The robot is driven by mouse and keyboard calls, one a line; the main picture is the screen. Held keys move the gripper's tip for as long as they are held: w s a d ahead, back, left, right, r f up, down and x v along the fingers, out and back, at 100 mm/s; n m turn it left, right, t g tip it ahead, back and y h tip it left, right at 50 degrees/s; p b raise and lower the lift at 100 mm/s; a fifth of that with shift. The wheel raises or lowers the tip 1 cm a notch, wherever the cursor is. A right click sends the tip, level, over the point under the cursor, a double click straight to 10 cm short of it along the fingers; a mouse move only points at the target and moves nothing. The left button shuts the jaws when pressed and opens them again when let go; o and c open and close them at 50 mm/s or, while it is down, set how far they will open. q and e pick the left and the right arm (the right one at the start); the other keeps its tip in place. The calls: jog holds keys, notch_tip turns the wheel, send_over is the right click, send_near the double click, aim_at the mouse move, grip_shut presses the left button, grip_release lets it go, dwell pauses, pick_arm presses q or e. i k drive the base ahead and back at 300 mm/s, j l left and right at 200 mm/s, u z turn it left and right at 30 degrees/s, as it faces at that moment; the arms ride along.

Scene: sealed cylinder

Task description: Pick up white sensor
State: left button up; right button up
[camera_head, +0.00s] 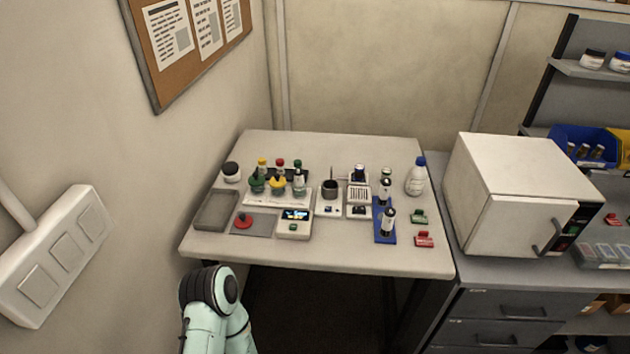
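I cannot tell for sure which thing is the white sensor. A small white device with a lit display (295,222) sits near the front of the white table, left of the middle. Two other small white units stand to its right: one with a dark round cup (329,198) and one with a slotted top (358,197). Neither gripper shows in the head view. Only a pale green and black link of one of my arms shows at the lower left, in front of the table edge.
The white table (340,256) also bears a grey tray (215,212), several coloured-cap bottles (278,184), a blue rack (384,229), a white bottle (416,177) and red and green clips (424,239). A white oven-like box (500,200) stands at right. The table's front strip is clear.

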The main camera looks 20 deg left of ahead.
aim_at(298, 175)
jog(key=l+u, duration=0.15)
jog(key=u, duration=0.2)
jog(key=i+l+u, duration=0.1)
jog(key=u, duration=0.25)
jog(key=l+u, duration=0.25)
jog(key=u, duration=0.15)
